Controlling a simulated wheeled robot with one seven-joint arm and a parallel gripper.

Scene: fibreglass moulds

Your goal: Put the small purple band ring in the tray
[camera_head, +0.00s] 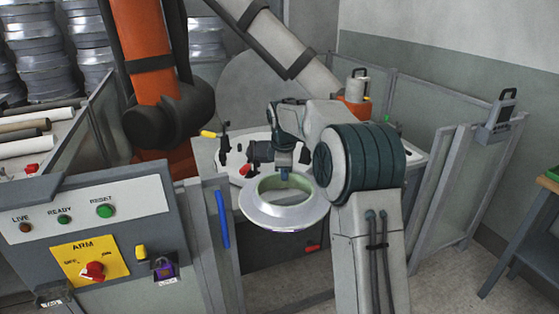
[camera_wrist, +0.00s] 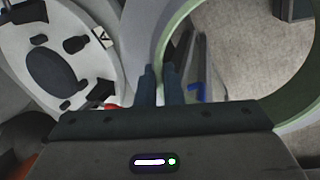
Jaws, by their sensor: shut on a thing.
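The ring hangs level in the air in front of the round worktable. In the wrist view, my fingertips (camera_wrist: 160,72) meet at the ring's rim (camera_wrist: 172,28), and the floor shows through its opening. I cannot make out a separate small purple band ring or a clear tray.
A gate with a blue handle (camera_head: 222,219) is beside the ring. The round table (camera_head: 232,170) carries dark clamps. An orange robot arm (camera_head: 143,45) rises behind. Glass fence panels flank the cell.

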